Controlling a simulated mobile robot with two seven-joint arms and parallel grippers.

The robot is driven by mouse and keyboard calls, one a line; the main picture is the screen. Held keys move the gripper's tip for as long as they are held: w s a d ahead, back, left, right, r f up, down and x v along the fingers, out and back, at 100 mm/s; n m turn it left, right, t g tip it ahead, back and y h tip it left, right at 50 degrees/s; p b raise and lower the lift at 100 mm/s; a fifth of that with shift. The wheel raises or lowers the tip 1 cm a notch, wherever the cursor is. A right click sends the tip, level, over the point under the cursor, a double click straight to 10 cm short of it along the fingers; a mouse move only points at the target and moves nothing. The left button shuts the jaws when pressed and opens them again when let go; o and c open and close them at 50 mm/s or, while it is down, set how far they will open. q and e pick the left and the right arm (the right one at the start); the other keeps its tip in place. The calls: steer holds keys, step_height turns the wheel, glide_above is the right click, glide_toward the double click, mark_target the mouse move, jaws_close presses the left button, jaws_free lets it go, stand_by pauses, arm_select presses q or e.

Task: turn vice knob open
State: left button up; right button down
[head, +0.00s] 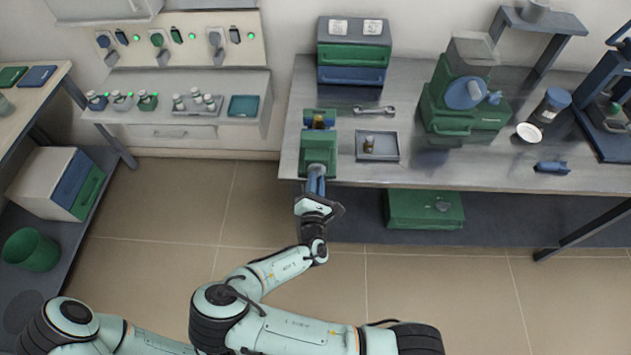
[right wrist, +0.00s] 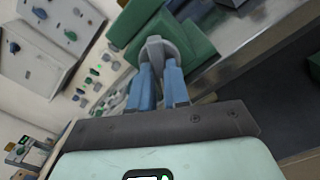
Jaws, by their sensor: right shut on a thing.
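The green vice (head: 318,150) stands at the left front edge of the metal workbench. A small brassy piece (head: 319,122) shows between its green jaw blocks. In the right wrist view the green vice body (right wrist: 190,40) is at the top, with the grey vice knob (right wrist: 154,48) on its near face. My right gripper (head: 317,174) is at the front of the vice. Its blue fingers (right wrist: 158,75) are shut on the knob, one on each side. The fingers hide part of the knob. My left gripper is out of view; only part of the left arm shows at lower left.
A grey tray (head: 377,146) with a small part and a wrench (head: 374,109) lie right of the vice. A drawer box (head: 353,52) stands behind it. A green machine (head: 465,100) stands farther right. The floor (head: 420,290) before the bench is clear.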

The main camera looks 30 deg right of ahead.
steer(key=shift+n, duration=0.6)
steer(key=c, duration=1.1)
jaws_free()
